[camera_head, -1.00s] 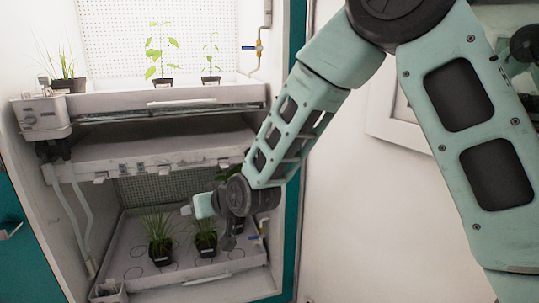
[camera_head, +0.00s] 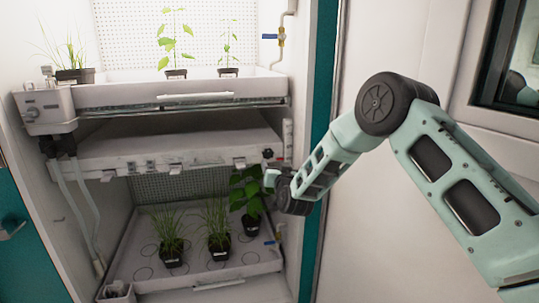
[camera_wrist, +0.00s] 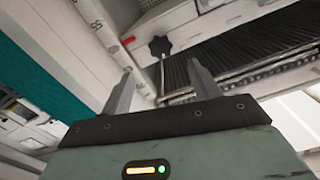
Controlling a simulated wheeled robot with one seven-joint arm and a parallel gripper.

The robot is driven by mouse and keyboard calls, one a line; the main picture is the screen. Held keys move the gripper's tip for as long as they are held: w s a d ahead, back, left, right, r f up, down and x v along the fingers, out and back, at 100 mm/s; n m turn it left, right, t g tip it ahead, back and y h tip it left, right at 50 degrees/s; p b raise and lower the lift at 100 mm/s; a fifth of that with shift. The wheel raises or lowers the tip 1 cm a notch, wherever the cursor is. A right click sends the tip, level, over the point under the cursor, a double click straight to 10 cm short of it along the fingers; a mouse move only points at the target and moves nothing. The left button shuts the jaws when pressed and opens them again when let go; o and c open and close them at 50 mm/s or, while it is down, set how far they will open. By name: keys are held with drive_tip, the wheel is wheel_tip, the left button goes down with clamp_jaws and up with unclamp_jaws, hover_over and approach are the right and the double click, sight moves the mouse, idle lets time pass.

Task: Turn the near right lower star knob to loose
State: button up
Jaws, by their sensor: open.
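A dark star knob (camera_wrist: 159,46) shows in the wrist view, just beyond and between my fingertips. It also shows as a small dark knob (camera_head: 268,153) in the head view, at the right end of the middle shelf's front edge. My gripper (camera_wrist: 160,67) is open, with its two pale fingers spread and nothing between them. A gap seems to remain between the fingertips and the knob. In the head view my gripper is small, near the chamber's right side, and its fingers are hard to make out. The knob's turn position cannot be told.
The middle shelf (camera_head: 205,158) hangs below the upper tray (camera_head: 120,97). A lower tray (camera_head: 225,272) holds potted plants, including a leafy one (camera_head: 248,190) close to my wrist. A white post with markings (camera_wrist: 98,25) stands beside the knob. The teal door frame (camera_head: 318,140) is close on the right.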

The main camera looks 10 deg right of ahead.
sight(268, 154)
drive_tip(key=w+p, duration=0.1)
drive_tip(key=w, duration=0.9)
drive_tip(key=shift+w, duration=0.1)
drive_tip(key=c, duration=1)
